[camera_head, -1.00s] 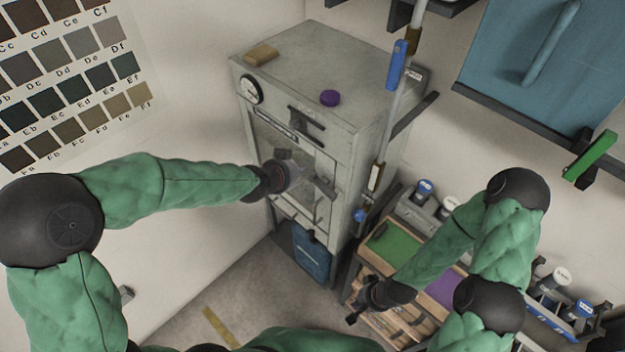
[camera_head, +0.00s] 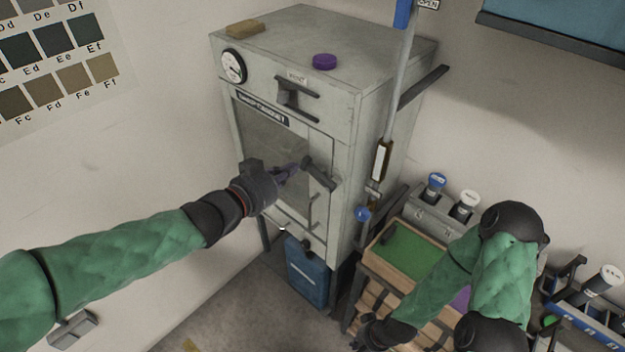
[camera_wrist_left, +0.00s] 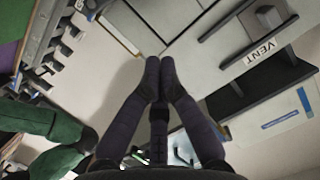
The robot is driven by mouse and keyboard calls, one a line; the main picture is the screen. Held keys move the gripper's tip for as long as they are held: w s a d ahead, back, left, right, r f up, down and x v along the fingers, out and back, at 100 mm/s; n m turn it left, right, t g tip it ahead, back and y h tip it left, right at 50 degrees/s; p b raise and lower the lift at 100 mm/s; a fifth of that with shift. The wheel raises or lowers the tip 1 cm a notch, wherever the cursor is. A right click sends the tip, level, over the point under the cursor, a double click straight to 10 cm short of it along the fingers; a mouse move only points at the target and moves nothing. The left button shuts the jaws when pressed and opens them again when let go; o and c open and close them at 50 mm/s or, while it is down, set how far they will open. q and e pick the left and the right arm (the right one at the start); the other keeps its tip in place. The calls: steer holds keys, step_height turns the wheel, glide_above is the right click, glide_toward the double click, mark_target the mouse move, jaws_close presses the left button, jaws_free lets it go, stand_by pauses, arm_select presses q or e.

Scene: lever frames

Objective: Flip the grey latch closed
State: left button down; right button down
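The grey latch (camera_head: 320,175) is a short dark-grey bar on the right part of the cabinet door front, slanting down to the right. The cabinet (camera_head: 345,130) is a tall grey box with a door window. My left gripper (camera_head: 297,170) points at the door from the left, its fingertips close to the latch's upper-left end. I cannot tell whether they touch it. In the left wrist view the fingers (camera_wrist_left: 160,66) are together with nothing visible between them. My right gripper (camera_head: 362,338) is low, beside the wooden rack, and its fingers are too small to read.
A vent handle (camera_head: 297,97) sits above the door, and dark bars (camera_wrist_left: 270,92) show near the VENT label in the wrist view. A vertical pole (camera_head: 385,150) stands at the cabinet's right. A green-topped wooden tray (camera_head: 405,252) and bottles (camera_head: 466,202) are further right.

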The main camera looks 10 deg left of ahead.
arm_select(q)
steer(key=b, duration=0.4)
glide_above(318, 175)
steer(key=s, duration=0.1)
steer(key=f, duration=0.2)
steer(key=shift+s+a+f, duration=0.1)
steer(key=shift+a+f, duration=0.2)
steer(key=f, duration=0.2)
steer(key=w+f, duration=0.1)
steer(key=shift+a+b, duration=0.3)
steer(key=shift+b, duration=0.05)
steer(key=shift+w+a+f, duration=0.1)
steer(key=shift+f, duration=0.3)
